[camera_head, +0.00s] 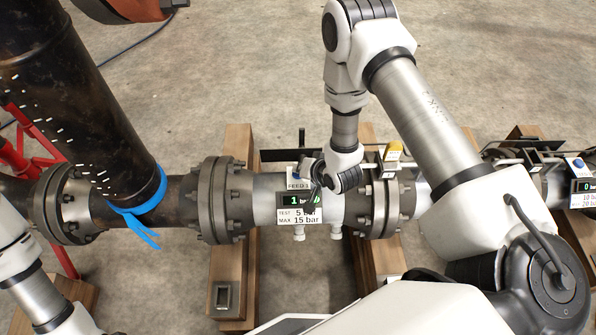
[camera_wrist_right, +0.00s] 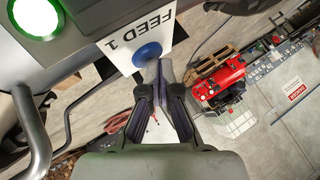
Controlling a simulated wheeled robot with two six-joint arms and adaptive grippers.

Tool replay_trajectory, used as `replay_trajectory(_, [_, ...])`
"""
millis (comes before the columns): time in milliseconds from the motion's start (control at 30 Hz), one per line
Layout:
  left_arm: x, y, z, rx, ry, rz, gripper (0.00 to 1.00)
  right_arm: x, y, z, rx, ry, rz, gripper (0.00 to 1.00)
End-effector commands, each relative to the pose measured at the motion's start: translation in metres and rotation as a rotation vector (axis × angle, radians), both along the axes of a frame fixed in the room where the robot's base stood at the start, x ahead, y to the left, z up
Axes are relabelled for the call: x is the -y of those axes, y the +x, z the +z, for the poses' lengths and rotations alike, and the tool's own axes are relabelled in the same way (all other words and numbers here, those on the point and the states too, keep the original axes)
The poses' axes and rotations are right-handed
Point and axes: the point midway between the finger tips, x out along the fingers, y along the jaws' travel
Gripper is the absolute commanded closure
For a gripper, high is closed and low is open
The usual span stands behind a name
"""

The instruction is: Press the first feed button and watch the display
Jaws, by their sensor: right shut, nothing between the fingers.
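The FEED 1 label (camera_head: 297,184) sits on the pale spool section of the pipe, above a small display (camera_head: 288,200) that reads 1 bar. In the right wrist view, the FEED 1 plate (camera_wrist_right: 120,40) carries a round blue button (camera_wrist_right: 148,52). My right gripper (camera_head: 312,196) is shut and empty, with its fingers over the panel. In the wrist view its closed fingertips (camera_wrist_right: 160,70) overlap the button's edge; I cannot tell whether they touch it. In the head view the gripper hides this button. My left gripper is out of view.
A plate below the display (camera_head: 299,216) reads TEST 5 bar, MAX 15 bar. A second blue button (camera_head: 578,163) and a display reading 0 (camera_head: 586,186) stand at the right. A green light (camera_wrist_right: 37,18) is lit.

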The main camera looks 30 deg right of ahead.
Motion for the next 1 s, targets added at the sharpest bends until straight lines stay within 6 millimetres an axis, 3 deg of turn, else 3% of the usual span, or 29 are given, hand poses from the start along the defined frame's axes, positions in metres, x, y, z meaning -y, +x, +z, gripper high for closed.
replay_trajectory(1000, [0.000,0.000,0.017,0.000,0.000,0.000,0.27,0.000,0.000,0.021,0.000,0.000,0.000,1.00])
